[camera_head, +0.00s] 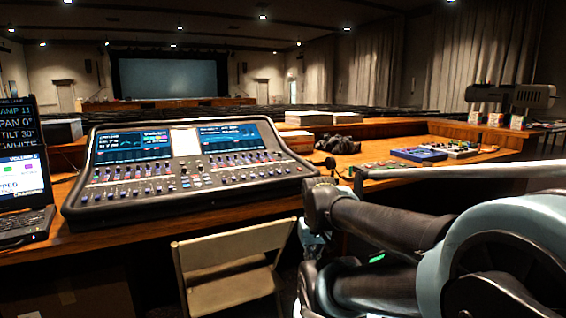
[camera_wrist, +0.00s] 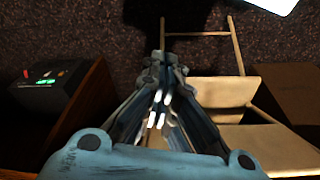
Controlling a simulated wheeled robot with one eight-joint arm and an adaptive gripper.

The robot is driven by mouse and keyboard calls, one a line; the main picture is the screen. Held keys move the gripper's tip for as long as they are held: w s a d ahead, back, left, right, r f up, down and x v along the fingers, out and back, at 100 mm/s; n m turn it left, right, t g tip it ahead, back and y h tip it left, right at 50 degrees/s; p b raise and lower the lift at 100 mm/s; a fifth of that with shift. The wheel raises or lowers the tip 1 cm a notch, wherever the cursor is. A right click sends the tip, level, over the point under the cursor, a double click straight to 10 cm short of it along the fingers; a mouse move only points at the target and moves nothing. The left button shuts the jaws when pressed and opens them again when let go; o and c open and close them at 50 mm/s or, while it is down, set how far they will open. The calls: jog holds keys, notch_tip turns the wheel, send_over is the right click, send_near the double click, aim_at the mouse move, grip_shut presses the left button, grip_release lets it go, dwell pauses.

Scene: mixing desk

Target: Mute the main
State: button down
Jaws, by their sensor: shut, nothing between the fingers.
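The mixing desk (camera_head: 180,196) stands on the wooden desk in the head view, with two lit screens and rows of faders and small buttons. The main mute button is too small to tell apart from the others. My gripper (camera_wrist: 164,66) is shut and empty in the wrist view, pointing at the dark floor beside a chair. In the head view my arm is at the lower right, apart from the mixing desk, and the fingertips are not clear there. The mixing desk's controls are not seen in the wrist view.
A beige folding chair (camera_head: 232,262) stands in front of the desk and also shows in the wrist view (camera_wrist: 225,92). A laptop (camera_head: 22,170) is left of the mixing desk. A gooseneck lamp or microphone (camera_head: 331,163) and small devices (camera_head: 418,155) are to its right.

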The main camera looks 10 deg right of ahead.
notch_tip(320, 180, up, 30)
jog(key=m+t, duration=0.8)
jog(key=m, duration=0.3)
send_over(284, 159)
jog(key=s+d, duration=0.1)
jog(key=shift+d+r+h, duration=0.1)
jog(key=shift+d+h, duration=0.1)
jog(key=shift+h, duration=0.2)
jog(key=shift+s, duration=0.1)
jog(key=shift+w+a+f, duration=0.1)
jog(key=shift+w+f, duration=0.05)
jog(key=shift+f, duration=1.3)
jog(key=shift+w+f, duration=0.15)
jog(key=shift+f, duration=1.35)
jog(key=shift+w+a+f, duration=0.1)
jog(key=shift+w+f, duration=0.05)
jog(key=shift+f, duration=1.3)
jog(key=shift+f, duration=0.35)
